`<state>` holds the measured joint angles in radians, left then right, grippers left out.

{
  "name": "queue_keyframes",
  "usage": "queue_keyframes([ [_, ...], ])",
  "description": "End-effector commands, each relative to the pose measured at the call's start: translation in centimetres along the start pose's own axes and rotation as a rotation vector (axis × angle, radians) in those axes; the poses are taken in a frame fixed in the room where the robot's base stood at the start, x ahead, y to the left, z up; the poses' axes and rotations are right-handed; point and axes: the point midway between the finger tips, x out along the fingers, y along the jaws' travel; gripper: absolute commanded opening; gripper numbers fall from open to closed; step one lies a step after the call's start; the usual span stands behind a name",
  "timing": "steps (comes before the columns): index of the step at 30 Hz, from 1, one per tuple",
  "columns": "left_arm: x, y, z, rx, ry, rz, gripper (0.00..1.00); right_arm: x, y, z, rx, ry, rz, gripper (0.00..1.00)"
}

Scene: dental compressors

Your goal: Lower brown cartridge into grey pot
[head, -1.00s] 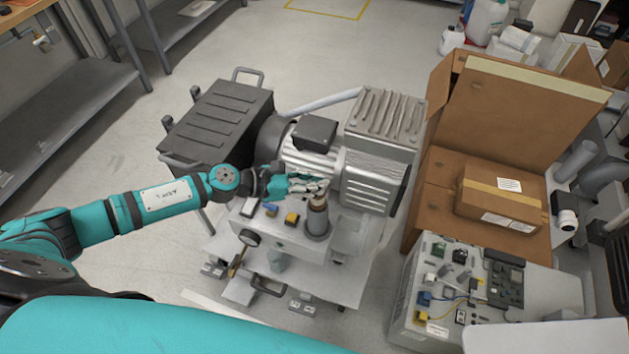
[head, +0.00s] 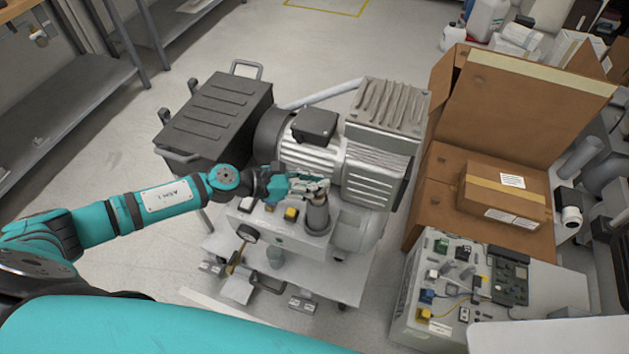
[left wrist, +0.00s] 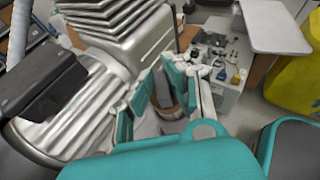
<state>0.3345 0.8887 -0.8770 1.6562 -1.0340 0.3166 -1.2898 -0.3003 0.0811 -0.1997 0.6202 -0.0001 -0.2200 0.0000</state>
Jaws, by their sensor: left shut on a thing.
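The grey pot (head: 317,217) stands upright at the right end of the compressor's front panel in the head view. My left gripper (head: 318,187) is right above its mouth, shut on the brown cartridge (head: 318,199). Only a short brown band of the cartridge shows between the fingers and the pot rim; its lower part is hidden, seemingly inside the pot. In the left wrist view the teal-padded fingers (left wrist: 170,88) stand on both sides of the cartridge, with brown (left wrist: 179,112) showing low between them. My right gripper is not in view.
The ribbed compressor motor (head: 375,165) stands close behind the gripper. A black case (head: 220,112) is at the back left. A pressure gauge (head: 248,233) and a yellow switch (head: 291,213) are left of the pot. Cardboard boxes (head: 505,190) and an electrical panel (head: 460,280) are at the right.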

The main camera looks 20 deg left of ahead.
Motion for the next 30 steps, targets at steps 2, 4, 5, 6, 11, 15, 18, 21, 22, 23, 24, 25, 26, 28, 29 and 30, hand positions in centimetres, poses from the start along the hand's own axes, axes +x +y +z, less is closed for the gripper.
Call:
queue_keyframes([
  [2, 0.2, 0.0, -0.4, 0.0, 0.0, 0.0, 0.0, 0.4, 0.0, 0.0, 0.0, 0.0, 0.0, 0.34],
  [4, 0.2, 0.0, -0.6, 0.0, 0.0, 0.0, 0.0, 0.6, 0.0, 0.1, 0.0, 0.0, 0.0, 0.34],
  [5, 0.3, 0.0, -0.6, 0.0, 0.0, 0.0, 0.0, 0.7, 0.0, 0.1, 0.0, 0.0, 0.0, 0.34],
  [6, 0.3, 0.1, -0.8, 0.0, 0.0, 0.0, 0.0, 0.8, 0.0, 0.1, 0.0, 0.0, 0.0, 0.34],
  [11, 0.5, 0.1, -1.2, 0.0, 0.0, 0.0, 0.0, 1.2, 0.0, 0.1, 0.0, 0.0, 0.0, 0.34],
  [15, 0.7, 0.1, -1.6, 0.0, 0.0, 0.0, 0.0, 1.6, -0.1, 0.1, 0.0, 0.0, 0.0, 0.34],
  [18, 0.8, 0.1, -1.9, -0.001, 0.0, 0.0, 0.0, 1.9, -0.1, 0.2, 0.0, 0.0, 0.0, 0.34],
  [21, 0.9, 0.1, -2.1, 0.0, 0.0, 0.0, 0.0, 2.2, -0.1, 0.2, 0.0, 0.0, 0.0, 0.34],
  [22, 0.9, 0.2, -2.2, -0.001, 0.0, 0.0, 0.0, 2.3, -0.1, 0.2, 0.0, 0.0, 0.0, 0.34],
  [23, 1.0, 0.2, -2.3, -0.001, 0.0, 0.0, 0.0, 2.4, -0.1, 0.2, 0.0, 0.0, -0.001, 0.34],
  [24, 1.0, 0.2, -2.4, -0.001, 0.0, 0.0, 0.0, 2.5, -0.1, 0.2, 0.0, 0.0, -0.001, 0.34],
  [25, 1.0, 0.2, -2.5, 0.0, 0.0, 0.0, 0.0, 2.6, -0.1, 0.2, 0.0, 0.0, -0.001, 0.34],
  [26, 1.1, 0.2, -2.6, -0.001, 0.0, 0.0, 0.0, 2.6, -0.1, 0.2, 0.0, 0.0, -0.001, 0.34],
  [28, 1.1, 0.2, -2.7, 0.0, -0.001, 0.0, 0.0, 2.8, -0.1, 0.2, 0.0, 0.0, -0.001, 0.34],
  [29, 1.1, 0.2, -2.7, 0.0, -0.001, 0.0, 0.0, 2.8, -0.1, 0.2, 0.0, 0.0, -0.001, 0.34],
  [30, 1.1, 0.2, -2.7, 0.0, -0.001, 0.0, 0.0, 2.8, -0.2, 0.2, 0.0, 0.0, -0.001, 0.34],
])
